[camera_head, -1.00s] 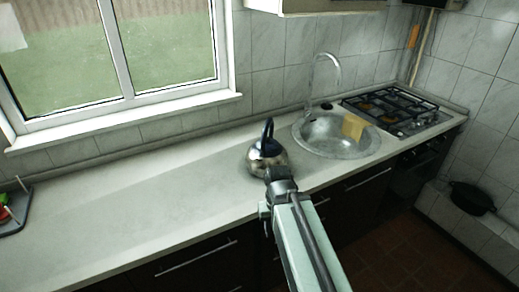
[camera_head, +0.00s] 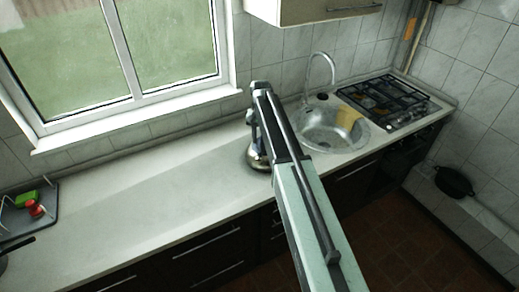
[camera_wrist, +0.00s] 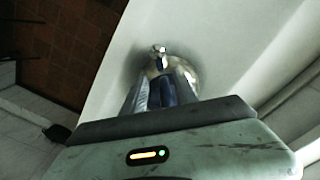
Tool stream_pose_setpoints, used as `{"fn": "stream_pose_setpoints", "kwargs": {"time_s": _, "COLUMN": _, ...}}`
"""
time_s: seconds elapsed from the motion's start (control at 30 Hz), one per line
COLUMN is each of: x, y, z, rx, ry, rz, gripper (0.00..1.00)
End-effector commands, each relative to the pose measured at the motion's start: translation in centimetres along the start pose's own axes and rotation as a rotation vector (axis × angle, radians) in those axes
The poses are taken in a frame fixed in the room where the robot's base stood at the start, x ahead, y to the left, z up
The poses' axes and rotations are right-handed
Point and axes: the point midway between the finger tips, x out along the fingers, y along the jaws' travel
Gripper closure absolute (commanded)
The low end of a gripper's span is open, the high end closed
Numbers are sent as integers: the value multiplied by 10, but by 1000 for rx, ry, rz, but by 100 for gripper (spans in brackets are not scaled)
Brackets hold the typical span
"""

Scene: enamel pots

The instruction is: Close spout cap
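The silver kettle (camera_head: 254,158) stands on the counter by the sink, mostly hidden behind my arm in the head view. In the wrist view, the kettle's shiny body (camera_wrist: 188,68) lies beyond my gripper (camera_wrist: 164,70). Its two fingers are apart, one on each side of the dark blue handle (camera_wrist: 165,92) in the picture; I cannot tell whether they touch it. The small shiny spout end (camera_wrist: 158,49) shows just past the fingertips. Whether its cap is open or shut is too small to tell.
The round sink (camera_head: 325,130) with its faucet lies right of the kettle, then the gas stove (camera_head: 385,103). The window sill (camera_head: 140,118) runs behind the counter. The counter (camera_head: 130,195) left of the kettle is clear up to a dark tray (camera_head: 40,208).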

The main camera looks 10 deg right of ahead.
Motion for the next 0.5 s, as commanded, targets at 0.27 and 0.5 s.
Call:
{"fn": "stream_pose_setpoints", "kwargs": {"time_s": 0.27, "x": 46, "y": 0, "z": 0, "rx": -1, "ry": 0, "rz": 0, "gripper": 65}}
{"fn": "stream_pose_setpoints", "kwargs": {"time_s": 0.5, "x": 77, "y": 0, "z": 0, "rx": -1, "ry": 0, "rz": 0, "gripper": 65}}
